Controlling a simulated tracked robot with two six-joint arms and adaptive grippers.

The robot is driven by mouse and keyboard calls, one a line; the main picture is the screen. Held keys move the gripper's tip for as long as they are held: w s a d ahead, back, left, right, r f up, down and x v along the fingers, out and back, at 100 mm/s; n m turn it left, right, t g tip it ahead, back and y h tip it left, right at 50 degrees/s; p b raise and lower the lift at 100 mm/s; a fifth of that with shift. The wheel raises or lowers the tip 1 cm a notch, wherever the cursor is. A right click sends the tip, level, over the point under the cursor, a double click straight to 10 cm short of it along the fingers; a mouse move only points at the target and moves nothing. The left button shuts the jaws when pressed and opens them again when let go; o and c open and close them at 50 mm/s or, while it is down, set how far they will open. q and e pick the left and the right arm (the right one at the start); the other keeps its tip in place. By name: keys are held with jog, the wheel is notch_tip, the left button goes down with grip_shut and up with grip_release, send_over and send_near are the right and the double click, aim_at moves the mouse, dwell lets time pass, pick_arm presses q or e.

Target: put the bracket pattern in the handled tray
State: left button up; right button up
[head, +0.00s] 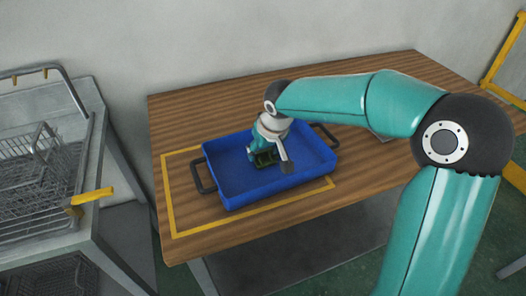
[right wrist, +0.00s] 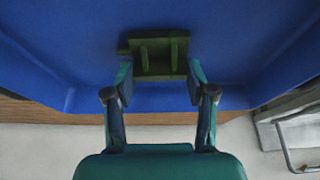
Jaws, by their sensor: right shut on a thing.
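The handled tray (head: 232,187) is blue with dark handles at both ends. My right gripper (head: 268,160) reaches down into the tray from above. The bracket pattern (right wrist: 158,54) is a dark green piece with upright ribs. In the right wrist view it lies between the two fingertips of my right gripper (right wrist: 160,72), which is shut on it. In the head view the bracket pattern (head: 264,158) shows low inside the tray, partly hidden by the gripper. I cannot tell whether it touches the tray floor. My left gripper is not in view.
The wooden table (head: 185,120) has free room behind the tray. A grey object lies on the table behind my right arm, mostly hidden. A metal bench with wire baskets (head: 40,165) stands at the left. A yellow frame (head: 503,60) stands at the far right.

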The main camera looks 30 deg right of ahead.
jog(key=shift+f, duration=0.2)
jog(key=o, duration=1)
jog(key=shift+r, duration=0.45)
jog(key=p+v, duration=0.1)
jog(key=v, duration=1)
jog(key=shift+s, duration=0.2)
